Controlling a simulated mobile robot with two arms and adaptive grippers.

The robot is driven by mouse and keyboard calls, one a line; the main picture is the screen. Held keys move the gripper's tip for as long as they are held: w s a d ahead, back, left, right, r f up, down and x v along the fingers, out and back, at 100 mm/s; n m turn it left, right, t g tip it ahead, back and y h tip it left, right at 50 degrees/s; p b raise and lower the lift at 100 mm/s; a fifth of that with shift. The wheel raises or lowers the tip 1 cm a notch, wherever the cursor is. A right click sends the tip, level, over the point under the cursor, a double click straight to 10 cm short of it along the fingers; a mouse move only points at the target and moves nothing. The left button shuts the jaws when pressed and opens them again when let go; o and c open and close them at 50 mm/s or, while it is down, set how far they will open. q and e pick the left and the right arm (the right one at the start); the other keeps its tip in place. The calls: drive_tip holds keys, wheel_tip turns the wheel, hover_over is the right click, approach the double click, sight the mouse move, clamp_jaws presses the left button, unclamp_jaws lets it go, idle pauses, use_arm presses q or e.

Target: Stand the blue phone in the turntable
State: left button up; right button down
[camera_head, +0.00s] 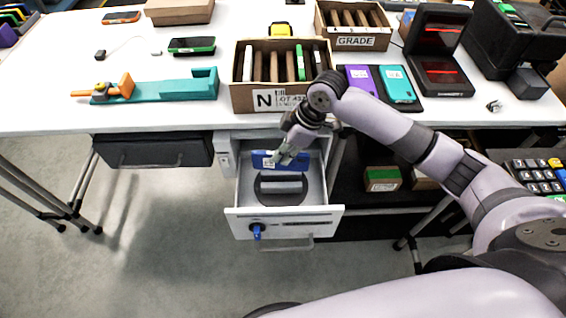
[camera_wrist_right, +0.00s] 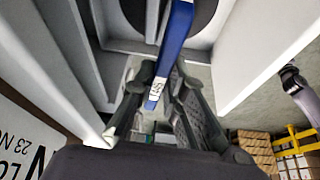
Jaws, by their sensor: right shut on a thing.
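The blue phone (camera_head: 262,160) is held at the back of an open white drawer, above and behind the turntable. It bears a small white label and shows as a narrow blue bar in the right wrist view (camera_wrist_right: 177,40). The turntable (camera_head: 281,200) is a dark round disc with a pale raised holder across its middle, on the drawer floor. Part of its dark disc shows in the right wrist view (camera_wrist_right: 205,22). My right gripper (camera_head: 290,157) is shut on the phone near one end. I cannot tell whether the phone touches the drawer. My left gripper is out of view.
The drawer (camera_head: 332,212) has raised walls and a blue knob (camera_head: 257,231) on its front. A carton of upright devices (camera_head: 269,99) stands on the table above it, close to my right wrist. A teal holder (camera_head: 175,90) lies to the left.

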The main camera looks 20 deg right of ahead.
sight(284, 170)
wheel_tip(284, 170, down, 2)
drive_tip(key=shift+w+n, duration=0.1)
drive_tip(key=shift+n, duration=0.4)
drive_tip(key=shift+f+b, duration=0.15)
drive_tip(key=shift+b, duration=0.2)
wheel_tip(284, 170, down, 2)
drive_tip(key=shift+b, duration=1.25)
drive_tip(key=shift+a+f, duration=0.1)
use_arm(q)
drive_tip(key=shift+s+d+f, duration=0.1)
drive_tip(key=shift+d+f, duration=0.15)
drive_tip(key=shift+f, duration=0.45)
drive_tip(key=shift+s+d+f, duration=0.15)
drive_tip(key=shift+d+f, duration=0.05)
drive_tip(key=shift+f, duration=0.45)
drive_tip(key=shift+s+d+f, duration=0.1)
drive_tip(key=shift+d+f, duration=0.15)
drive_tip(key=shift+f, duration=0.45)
use_arm(e)
drive_tip(key=shift+f, duration=1.85)
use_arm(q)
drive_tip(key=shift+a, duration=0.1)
use_arm(e)
drive_tip(key=shift+f, duration=0.25)
drive_tip(key=c, duration=1.5)
unclamp_jaws()
drive_tip(key=shift+c, duration=0.2)
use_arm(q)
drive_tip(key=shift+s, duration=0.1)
